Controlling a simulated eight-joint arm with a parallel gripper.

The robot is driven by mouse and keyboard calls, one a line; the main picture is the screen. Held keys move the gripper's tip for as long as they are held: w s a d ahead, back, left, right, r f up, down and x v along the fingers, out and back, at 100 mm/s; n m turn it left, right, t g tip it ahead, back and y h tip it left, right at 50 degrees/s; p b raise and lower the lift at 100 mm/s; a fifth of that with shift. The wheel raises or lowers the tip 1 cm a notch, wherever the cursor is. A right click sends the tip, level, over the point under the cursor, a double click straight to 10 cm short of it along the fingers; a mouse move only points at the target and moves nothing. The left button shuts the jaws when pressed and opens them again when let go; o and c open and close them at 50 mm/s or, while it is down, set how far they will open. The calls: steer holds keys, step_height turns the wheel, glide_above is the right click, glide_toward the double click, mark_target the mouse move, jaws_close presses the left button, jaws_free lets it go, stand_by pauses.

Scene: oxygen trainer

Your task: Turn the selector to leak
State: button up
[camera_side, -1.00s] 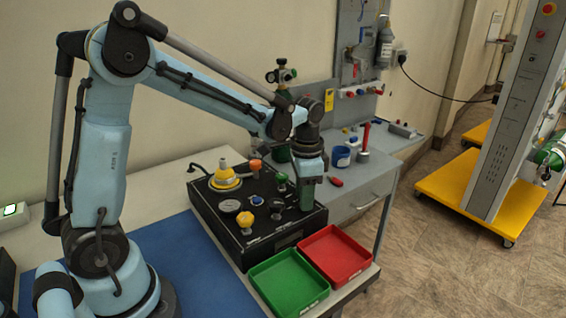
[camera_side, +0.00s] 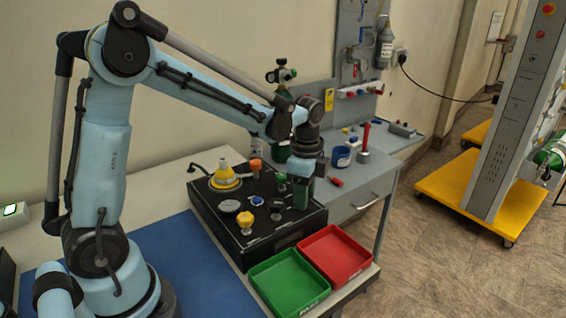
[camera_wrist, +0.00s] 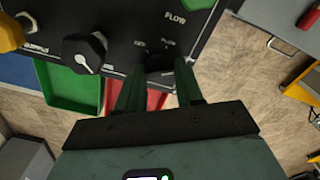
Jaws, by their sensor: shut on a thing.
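The black trainer box (camera_side: 226,228) stands on the bench with several knobs on its top. In the wrist view the selector, a dark knob (camera_wrist: 158,64), sits between the green fingers of my gripper (camera_wrist: 156,74). My gripper is shut on it. Small white labels lie beside the knob, but their words and the knob's pointer are too small or hidden to read surely. In the side view my gripper (camera_side: 301,204) points down at the right part of the box and hides the selector.
A black knob with a white pointer (camera_wrist: 84,53) and a yellow knob (camera_side: 246,222) are on the same panel. Orange (camera_side: 256,165) and blue (camera_side: 257,199) knobs stand nearby. A green tray (camera_side: 262,273) and a red tray (camera_side: 350,258) lie in front of the box.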

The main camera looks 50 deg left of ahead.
stand_by(0.3)
steer(key=o, duration=1)
steer(key=shift+o, duration=0.2)
steer(key=shift+r, duration=0.1)
step_height(320, 180, up, 12)
steer(key=s+d+f+n+t, duration=0.1)
steer(key=s+f+n+t, duration=0.1)
steer(key=s+n, duration=0.3)
steer(key=s+d+f+n+t, duration=0.1)
steer(key=s+f+n+t, duration=0.2)
steer(key=s+n+t, duration=0.2)
steer(key=shift+s+d+f+n, duration=0.15)
steer(key=shift+s+d+n, duration=0.3)
steer(key=shift+n, duration=0.65)
